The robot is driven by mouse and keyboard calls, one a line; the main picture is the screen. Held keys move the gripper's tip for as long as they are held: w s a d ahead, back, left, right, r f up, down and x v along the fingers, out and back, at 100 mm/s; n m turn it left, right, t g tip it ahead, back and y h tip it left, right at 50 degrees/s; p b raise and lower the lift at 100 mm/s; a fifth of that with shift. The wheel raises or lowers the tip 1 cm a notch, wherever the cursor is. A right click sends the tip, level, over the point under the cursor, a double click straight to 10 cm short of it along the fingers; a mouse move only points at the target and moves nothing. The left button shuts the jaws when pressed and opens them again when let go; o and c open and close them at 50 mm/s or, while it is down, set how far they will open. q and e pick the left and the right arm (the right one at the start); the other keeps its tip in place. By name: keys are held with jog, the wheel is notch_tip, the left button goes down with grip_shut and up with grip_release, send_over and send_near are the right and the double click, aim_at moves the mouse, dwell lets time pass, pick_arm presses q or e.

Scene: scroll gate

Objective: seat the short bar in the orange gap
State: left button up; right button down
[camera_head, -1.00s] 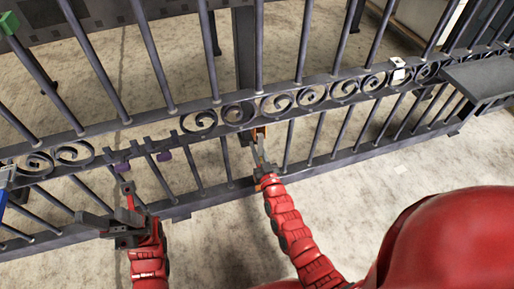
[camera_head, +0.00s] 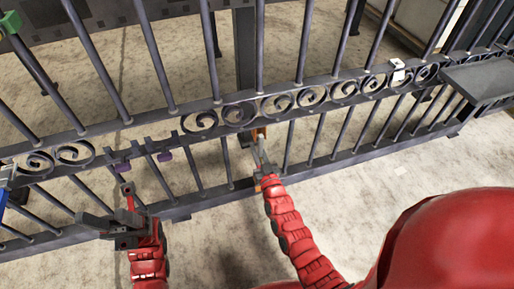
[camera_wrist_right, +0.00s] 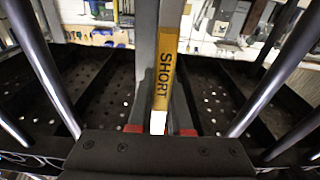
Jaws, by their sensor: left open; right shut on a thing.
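The short bar (camera_wrist_right: 167,80) shows in the right wrist view as an orange-yellow strip marked SHORT, with a white lower end. My right gripper (camera_wrist_right: 161,130) is shut on it, its red-tipped fingers either side. In the head view my right gripper (camera_head: 263,160) is at the gate, just below the scroll band. Orange patches show by it, at the upper rail (camera_head: 259,133) and lower down; my gripper partly hides this area. I cannot tell whether the bar is in the orange gap. My left gripper (camera_head: 122,212) is open and empty, in front of the gate at the lower left.
The dark gate (camera_head: 330,82) with scrolls and upright bars runs across the view. Purple pieces (camera_head: 165,156) sit on it left of my right gripper. A dark shelf (camera_head: 485,78) juts out at the right. A white tag (camera_head: 398,66) hangs on the scrolls. Pale floor (camera_head: 350,205) lies in front.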

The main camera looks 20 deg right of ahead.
jog(key=shift+s+f+p, duration=0.15)
jog(key=shift+f+p, duration=0.2)
jog(key=shift+f, duration=0.05)
jog(key=shift+r, duration=0.15)
jog(key=shift+r+p, duration=0.5)
jog(key=shift+f+b, duration=0.45)
jog(key=shift+f, duration=0.1)
dwell(0.7)
jog(key=shift+w+f+g+p, duration=0.2)
jog(key=shift+w+g+p, duration=0.1)
jog(key=shift+w+p, duration=0.2)
dwell(0.4)
jog(key=shift+w+p, duration=0.4)
jog(key=shift+w, duration=0.15)
jog(key=c, duration=0.8)
grip_release()
jog(key=shift+r, duration=0.1)
